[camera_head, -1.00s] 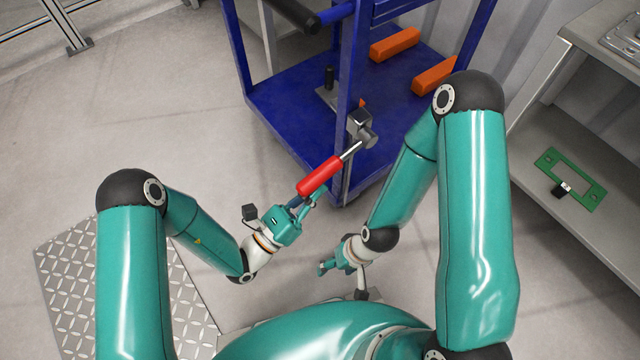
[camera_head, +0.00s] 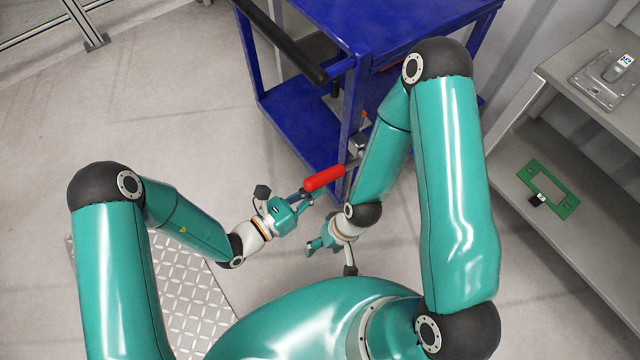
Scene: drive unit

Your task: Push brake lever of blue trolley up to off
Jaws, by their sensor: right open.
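The blue trolley (camera_head: 298,128) stands ahead of me, its upper deck showing at the top. Its brake lever has a red grip (camera_head: 325,178), which points left and slightly down in the head view. The lever's inner end near the grey pivot (camera_head: 359,146) is partly hidden by my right arm. My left gripper (camera_head: 308,198) is at the grip's left end, its fingers just below and beside it. I cannot tell whether they touch it or how far apart they are. My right gripper (camera_head: 316,245) is open and empty, lower down, in front of the trolley.
A black push handle (camera_head: 282,45) sticks out from the trolley's upper part. At right, a grey shelf unit (camera_head: 540,235) holds a green frame (camera_head: 548,190) and a metal piece (camera_head: 605,80). A tread plate (camera_head: 185,305) lies at lower left. The floor left of the trolley is clear.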

